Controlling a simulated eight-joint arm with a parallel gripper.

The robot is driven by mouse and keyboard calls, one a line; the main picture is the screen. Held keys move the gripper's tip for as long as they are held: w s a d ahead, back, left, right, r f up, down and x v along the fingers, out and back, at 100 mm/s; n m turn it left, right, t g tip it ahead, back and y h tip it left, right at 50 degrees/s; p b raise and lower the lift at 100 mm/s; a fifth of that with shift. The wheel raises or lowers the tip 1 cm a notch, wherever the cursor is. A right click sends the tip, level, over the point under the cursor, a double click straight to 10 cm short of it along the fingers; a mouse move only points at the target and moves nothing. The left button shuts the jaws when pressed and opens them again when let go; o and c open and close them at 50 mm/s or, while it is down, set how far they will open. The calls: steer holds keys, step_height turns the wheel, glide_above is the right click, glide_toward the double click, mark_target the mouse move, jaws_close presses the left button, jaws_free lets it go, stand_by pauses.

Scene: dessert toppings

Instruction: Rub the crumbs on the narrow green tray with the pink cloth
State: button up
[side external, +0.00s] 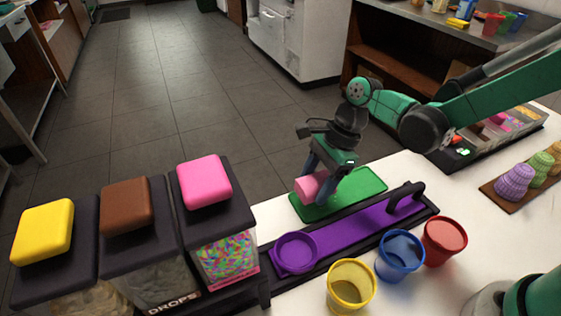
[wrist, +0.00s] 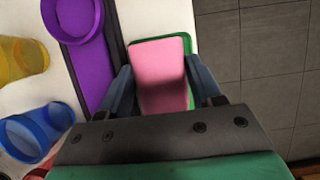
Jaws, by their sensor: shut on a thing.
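The narrow green tray (side external: 371,186) lies on the white counter, behind the long purple tray in the side view. Its rim also shows beside the cloth in the wrist view (wrist: 190,50). The pink cloth (side external: 309,188) is a thick block-like piece, and it fills the space between the fingers in the wrist view (wrist: 160,68). My gripper (side external: 322,184) is shut on the pink cloth, over the green tray. I cannot tell whether the cloth touches the tray surface. No crumbs can be made out; the cloth and gripper cover part of the tray.
A purple tray (side external: 350,232) with a round purple dish (side external: 296,253) and black handle lies in front. Yellow (side external: 351,286), blue (side external: 400,256) and red (side external: 444,240) cups stand nearer. Topping dispensers (side external: 225,255) stand left. The counter edge is just behind the green tray.

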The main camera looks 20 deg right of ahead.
steer(key=shift+r, duration=2.8)
steer(key=shift+f, duration=0.15)
steer(key=shift+f, duration=3.1)
steer(key=shift+d+f, duration=0.65)
steer(key=shift+f, duration=0.25)
steer(key=shift+c, duration=0.5)
steer(key=shift+d, duration=1.5)
steer(key=a, duration=0.4)
steer(key=shift+a, duration=0.15)
steer(key=shift+r, duration=4.15)
